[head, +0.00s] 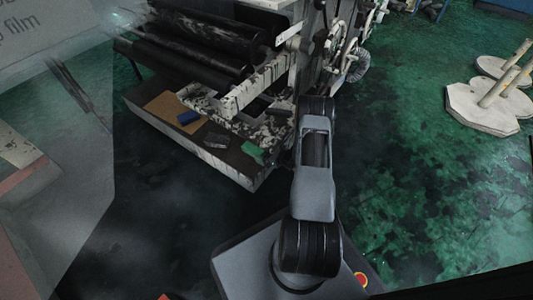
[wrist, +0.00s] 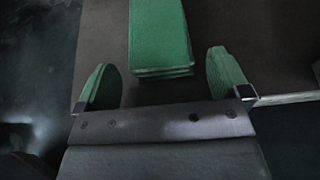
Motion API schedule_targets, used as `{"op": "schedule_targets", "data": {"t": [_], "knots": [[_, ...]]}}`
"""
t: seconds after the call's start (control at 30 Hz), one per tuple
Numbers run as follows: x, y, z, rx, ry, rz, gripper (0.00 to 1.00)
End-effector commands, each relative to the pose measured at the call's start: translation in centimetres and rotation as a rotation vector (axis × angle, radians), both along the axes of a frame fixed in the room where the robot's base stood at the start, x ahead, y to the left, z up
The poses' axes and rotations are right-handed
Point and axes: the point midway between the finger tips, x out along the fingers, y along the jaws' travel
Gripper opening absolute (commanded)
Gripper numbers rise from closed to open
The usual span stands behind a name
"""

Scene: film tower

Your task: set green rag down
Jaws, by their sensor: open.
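The green rag (head: 253,152) lies at the right front corner of a dark ledge (head: 236,171) on the machine. In the wrist view the rag (wrist: 160,38) is a flat, folded stack with several layers at its near edge. It rests on the brownish ledge surface. My gripper (wrist: 163,70) is open, with one green-padded finger on each side of the rag's near end. Clear gaps show between the rag and both fingers. In the head view my arm reaches to the ledge, and I cannot make out the fingers there.
A blue block-like item (head: 188,117), a grey cloth-like piece (head: 216,140) and a tan sheet (head: 166,107) lie further left on the ledge. Dark rollers (head: 205,45) and handwheels (head: 343,40) stand behind.

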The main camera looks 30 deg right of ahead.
Motion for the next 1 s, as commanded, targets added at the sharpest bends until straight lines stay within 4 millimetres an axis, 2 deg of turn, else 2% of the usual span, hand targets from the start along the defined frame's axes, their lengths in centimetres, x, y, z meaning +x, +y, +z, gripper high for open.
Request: {"op": "schedule_targets", "data": {"t": [0.17,0.5,0.7,1.0], "knots": [[-1.0,-0.6,0.7,-0.001,0.001,-0.003,0.95],[-6.3,-3.0,3.3,0.0,0.0,-0.004,0.95],[-8.7,-4.1,4.2,0.001,0.0,-0.004,0.95],[-10.1,-4.6,4.6,0.0,-0.001,0.0,0.95]]}}
